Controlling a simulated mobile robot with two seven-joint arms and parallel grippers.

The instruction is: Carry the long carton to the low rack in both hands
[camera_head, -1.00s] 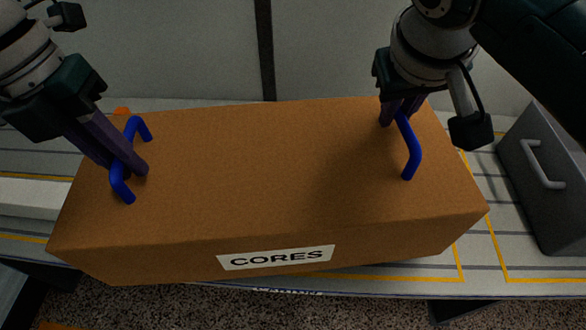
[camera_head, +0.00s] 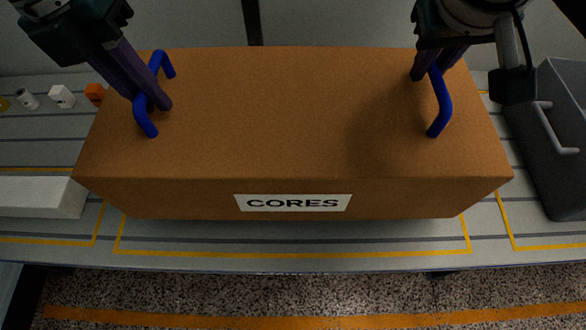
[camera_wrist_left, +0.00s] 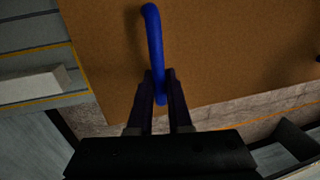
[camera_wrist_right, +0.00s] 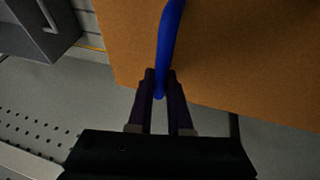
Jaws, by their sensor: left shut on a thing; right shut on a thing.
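The long carton (camera_head: 290,120) is a brown box labelled CORES, with a blue handle near each end of its top. In the head view it is over a grey slatted surface (camera_head: 290,238) with yellow outlines; I cannot tell whether its underside touches. My left gripper (camera_head: 152,98) is shut on the left blue handle (camera_head: 145,115), which also shows in the left wrist view (camera_wrist_left: 153,40). My right gripper (camera_head: 430,72) is shut on the right blue handle (camera_head: 441,105), also seen in the right wrist view (camera_wrist_right: 170,35). The low rack cannot be told apart for certain.
A dark grey bin with a handle (camera_head: 560,170) stands close to the carton's right. A white block (camera_head: 40,197) lies at the left. Small items, including an orange one (camera_head: 95,94), sit behind it. Speckled floor with an orange stripe (camera_head: 300,318) is in front.

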